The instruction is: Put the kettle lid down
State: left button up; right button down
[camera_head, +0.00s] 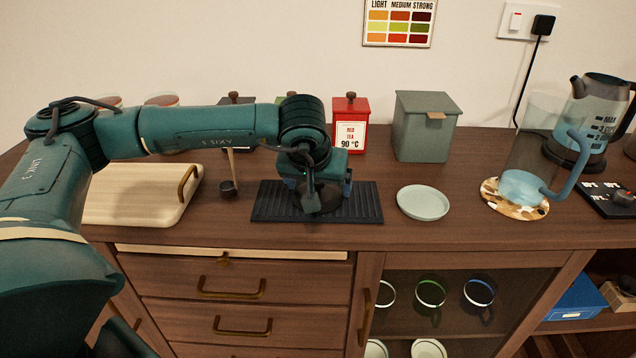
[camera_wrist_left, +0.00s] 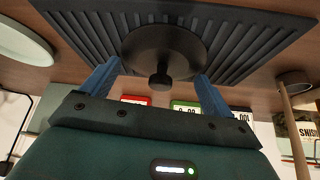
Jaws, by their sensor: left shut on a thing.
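The kettle lid (camera_wrist_left: 165,42) is a dark round disc with a knob, seen in the left wrist view between the two blue fingers of my left gripper (camera_wrist_left: 158,76). In the head view the lid (camera_head: 316,202) shows under the gripper, over the black ribbed mat (camera_head: 365,208). It is on the mat or just above it; I cannot tell which. The kettle (camera_head: 600,110), clear with a dark handle, stands at the back right. My right gripper is not in view.
A pale round dish (camera_head: 423,203) lies right of the mat. A glass jug (camera_head: 530,150) with a blue handle stands on a patterned coaster. A wooden board (camera_head: 130,205) is at left, with a dark scoop (camera_head: 228,188) beside it. Red (camera_head: 350,120) and green-grey (camera_head: 425,128) canisters stand behind.

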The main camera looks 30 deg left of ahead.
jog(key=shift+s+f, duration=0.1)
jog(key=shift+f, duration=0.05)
pick_arm(q)
jog(key=o, duration=0.5)
jog(key=shift+f, duration=0.2)
jog(key=shift+o, duration=1.3)
jog(key=shift+r, duration=0.1)
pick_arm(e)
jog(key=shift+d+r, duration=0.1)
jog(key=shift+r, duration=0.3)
pick_arm(q)
jog(key=shift+r, duration=0.1)
